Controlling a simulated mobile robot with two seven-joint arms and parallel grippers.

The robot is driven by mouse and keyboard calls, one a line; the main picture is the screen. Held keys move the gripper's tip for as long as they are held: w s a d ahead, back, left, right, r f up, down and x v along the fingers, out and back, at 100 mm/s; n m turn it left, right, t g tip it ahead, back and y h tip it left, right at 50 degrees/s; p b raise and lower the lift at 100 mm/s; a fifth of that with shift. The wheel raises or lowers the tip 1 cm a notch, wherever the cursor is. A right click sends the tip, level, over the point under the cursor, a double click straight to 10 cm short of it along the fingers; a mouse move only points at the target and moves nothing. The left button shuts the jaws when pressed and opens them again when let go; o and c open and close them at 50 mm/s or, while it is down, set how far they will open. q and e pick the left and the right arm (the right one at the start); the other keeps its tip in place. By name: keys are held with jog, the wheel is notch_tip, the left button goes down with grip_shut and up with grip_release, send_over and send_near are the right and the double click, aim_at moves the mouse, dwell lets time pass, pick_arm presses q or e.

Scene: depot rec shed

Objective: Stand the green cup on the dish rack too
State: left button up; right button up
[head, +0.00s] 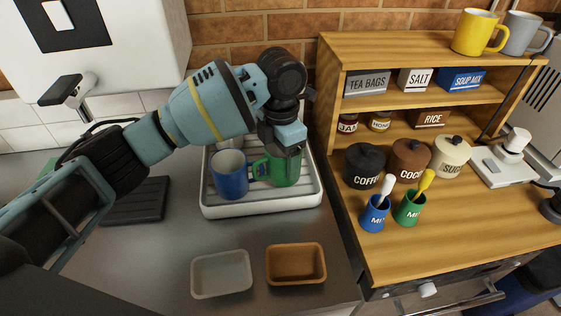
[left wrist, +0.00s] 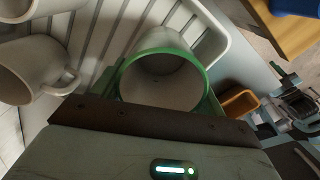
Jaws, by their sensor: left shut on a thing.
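The green cup (head: 283,170) is upright over the right part of the white dish rack (head: 262,208), its handle toward the left. My left gripper (head: 287,146) is above it and shut on it, hiding part of its top. In the left wrist view the green cup (left wrist: 162,78) shows its open mouth and pale inside, close against the dark jaw. The ribbed rack (left wrist: 100,45) lies behind it. I cannot tell whether the cup's base touches the rack. My right gripper is not in view.
A blue cup (head: 229,177) stands on the rack just left of the green one. A pale cup is behind it. A grey dish (head: 221,274) and a brown dish (head: 296,264) lie in front. A wooden shelf unit (head: 400,235) with jars bounds the right.

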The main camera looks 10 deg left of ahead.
pick_arm(q)
jog(key=shift+f, duration=1.2)
jog(key=shift+f, duration=0.2)
jog(key=o, duration=1.2)
notch_tip(320, 180, up, 12)
jog(key=shift+r, duration=0.2)
